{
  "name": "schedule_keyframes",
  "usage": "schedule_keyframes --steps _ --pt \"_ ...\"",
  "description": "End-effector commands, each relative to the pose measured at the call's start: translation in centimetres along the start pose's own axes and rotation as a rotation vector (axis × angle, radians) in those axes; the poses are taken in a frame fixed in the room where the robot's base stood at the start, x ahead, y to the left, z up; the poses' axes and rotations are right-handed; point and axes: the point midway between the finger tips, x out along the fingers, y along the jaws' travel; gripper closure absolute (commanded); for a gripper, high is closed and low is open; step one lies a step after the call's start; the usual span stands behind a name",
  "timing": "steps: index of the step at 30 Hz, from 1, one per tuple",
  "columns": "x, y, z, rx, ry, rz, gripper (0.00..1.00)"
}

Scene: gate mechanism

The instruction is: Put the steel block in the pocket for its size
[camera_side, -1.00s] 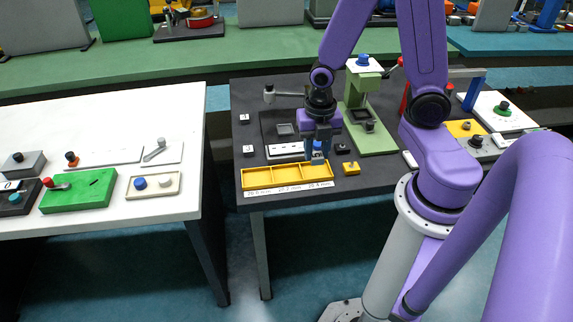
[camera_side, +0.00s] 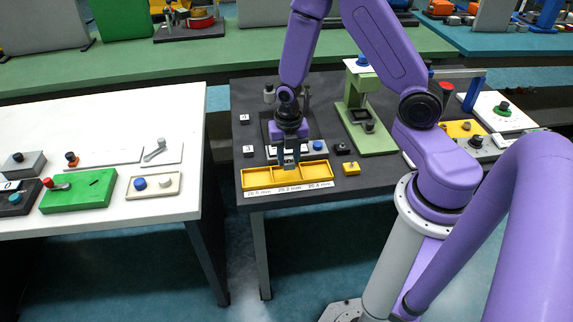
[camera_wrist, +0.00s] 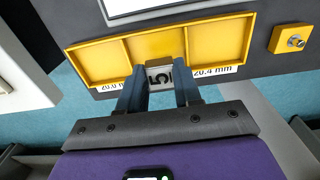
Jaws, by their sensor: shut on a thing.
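The yellow tray (camera_side: 333,176) has three pockets in a row and stands near the front edge of the dark table. In the wrist view its wall (camera_wrist: 88,42) and the labels 20.0 mm and 20.4 mm show; the middle label is mostly hidden. My gripper (camera_side: 288,163) is over the middle part of the tray. In the wrist view my gripper (camera_wrist: 160,84) is shut on the grey steel block (camera_wrist: 160,77), whose face bears a dark marking that I cannot read surely.
A small yellow block with a grey knob (camera_side: 351,168) sits right of the tray; it also shows in the wrist view (camera_wrist: 290,39). A green press-like stand (camera_side: 372,142) is behind it. A white table (camera_side: 120,110) lies left, across a gap.

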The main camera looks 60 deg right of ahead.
Motion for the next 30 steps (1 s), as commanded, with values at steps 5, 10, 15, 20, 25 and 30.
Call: schedule_keyframes --steps 5,10,15,20,25,30 --pt "0.9 0.4 0.5 0.001 0.001 -0.001 1.00" --pt "2.9 0.4 0.5 0.000 0.002 -0.003 1.00" --pt "3.8 0.4 0.5 0.000 0.000 -0.001 1.00" --pt "3.8 0.4 0.5 0.000 -0.001 0.001 1.00" --pt "4.0 0.4 0.5 0.000 0.000 0.000 1.00" --pt "4.1 0.4 0.5 0.000 0.000 0.000 0.41"
